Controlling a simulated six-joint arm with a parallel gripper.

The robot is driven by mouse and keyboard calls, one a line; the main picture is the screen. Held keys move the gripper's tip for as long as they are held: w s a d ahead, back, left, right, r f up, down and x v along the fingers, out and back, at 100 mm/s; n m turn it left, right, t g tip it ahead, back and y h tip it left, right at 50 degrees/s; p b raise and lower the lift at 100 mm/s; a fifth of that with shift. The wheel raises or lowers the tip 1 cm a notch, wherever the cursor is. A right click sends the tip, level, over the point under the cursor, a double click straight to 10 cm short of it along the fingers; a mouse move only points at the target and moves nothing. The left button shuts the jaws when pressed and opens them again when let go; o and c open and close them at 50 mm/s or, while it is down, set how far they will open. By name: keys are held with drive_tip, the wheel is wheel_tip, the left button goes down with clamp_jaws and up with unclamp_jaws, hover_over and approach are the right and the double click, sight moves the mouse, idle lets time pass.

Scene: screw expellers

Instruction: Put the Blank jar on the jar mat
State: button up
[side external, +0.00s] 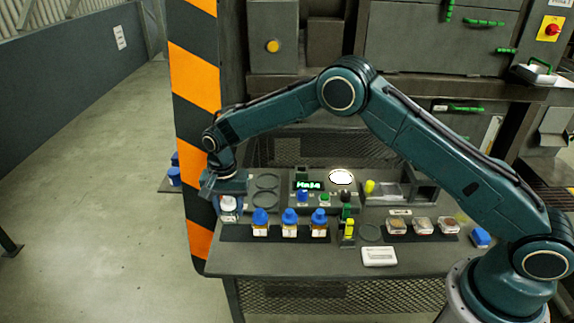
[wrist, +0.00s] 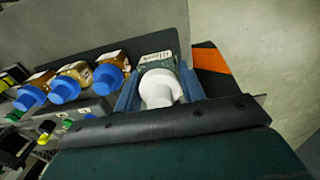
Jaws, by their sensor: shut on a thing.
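My gripper (side external: 226,192) is shut on a jar with a white cap (side external: 229,207), at the left end of the bench. In the wrist view the white-capped jar (wrist: 160,87) sits between the two blue fingers, its label partly readable, apparently "Blank". A dark strip mat (side external: 238,234) lies along the front of the bench and carries three blue-capped amber jars (side external: 289,224). The held jar is at the strip's left end, behind or above it; I cannot tell whether its base touches anything. The strip also shows in the wrist view (wrist: 155,42).
Two dark rings (side external: 265,189) lie right of the held jar. Behind the amber jars is a panel with a green display (side external: 308,185) and buttons. Small sample boxes (side external: 422,225) and a white device (side external: 379,256) are to the right. An orange-black striped post (side external: 196,90) stands close left.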

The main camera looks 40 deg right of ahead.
sight(231, 218)
drive_tip(key=shift+f, duration=0.2)
drive_tip(key=shift+f, duration=2.05)
drive_tip(key=o, duration=1.1)
drive_tip(key=shift+f, duration=0.15)
wheel_tip(231, 218, up, 12)
drive_tip(key=shift+r, duration=0.2)
